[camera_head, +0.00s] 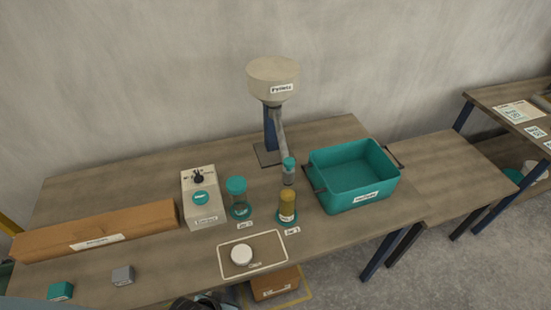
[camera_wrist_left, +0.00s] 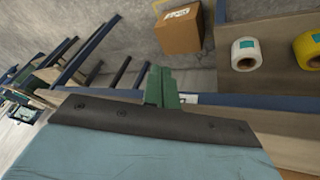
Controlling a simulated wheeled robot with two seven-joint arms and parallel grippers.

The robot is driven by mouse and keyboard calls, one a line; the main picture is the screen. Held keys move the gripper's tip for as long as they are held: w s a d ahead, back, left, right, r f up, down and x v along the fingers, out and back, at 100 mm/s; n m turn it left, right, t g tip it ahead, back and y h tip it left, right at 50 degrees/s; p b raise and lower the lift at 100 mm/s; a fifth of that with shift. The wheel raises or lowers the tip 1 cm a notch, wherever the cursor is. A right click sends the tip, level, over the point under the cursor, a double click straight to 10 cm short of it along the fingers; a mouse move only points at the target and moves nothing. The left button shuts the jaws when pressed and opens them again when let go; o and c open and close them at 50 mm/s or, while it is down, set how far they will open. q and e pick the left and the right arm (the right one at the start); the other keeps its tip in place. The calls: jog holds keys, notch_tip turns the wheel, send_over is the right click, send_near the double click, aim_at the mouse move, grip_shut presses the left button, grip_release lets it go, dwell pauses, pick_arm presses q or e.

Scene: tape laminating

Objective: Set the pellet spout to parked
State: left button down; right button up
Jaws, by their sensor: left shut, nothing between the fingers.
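The pellet hopper (camera_head: 273,78) is a beige drum labelled Pellets on a blue post at the back of the table. Its grey spout (camera_head: 281,130) slants down and slightly right. The spout's lower end meets a small teal-topped clear piece (camera_head: 289,172), behind an olive-filled jar (camera_head: 287,204). I cannot tell whether they touch. A teal-lidded jar (camera_head: 237,198) stands to the left. My left gripper (camera_wrist_left: 161,88) shows green fingers, shut and empty, in the left wrist view, away from the spout. My right gripper is not identifiable in view.
A teal crate (camera_head: 345,205) stands right of the spout. A beige control box (camera_head: 202,200) with a dark knob and teal button is left of the jars. A brown box (camera_head: 95,232) lies at left. A white disc (camera_head: 241,255) sits on the front mat (camera_head: 265,262).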

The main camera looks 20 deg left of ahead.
pick_arm(q)
jog(key=w+d+r+n+t+h+p, duration=0.1)
jog(key=w+d+r+n+t+h, duration=0.15)
jog(key=w+r, duration=0.45)
jog(key=w+d+r+n+t+h+p, duration=0.1)
jog(key=w+d+r+t+p, duration=0.15)
jog(key=r, duration=0.85)
jog(key=w+a+r+n+t+y+p, duration=0.1)
jog(key=w+a+r+n+t, duration=0.2)
jog(key=r+n, duration=0.25)
jog(key=w+a+r+n+t+y+p, duration=0.1)
jog(key=w+a+r+n+t, duration=0.2)
jog(key=r+n, duration=0.3)
jog(key=d+r+x, duration=0.1)
jog(key=d+x, duration=0.1)
jog(key=x, duration=1)
jog(key=shift+d+m+y+b, duration=0.25)
jog(key=shift+m+y+b, duration=0.05)
jog(key=shift+y, duration=0.05)
jog(key=shift+w+f, duration=0.1)
jog(key=shift+f, duration=0.05)
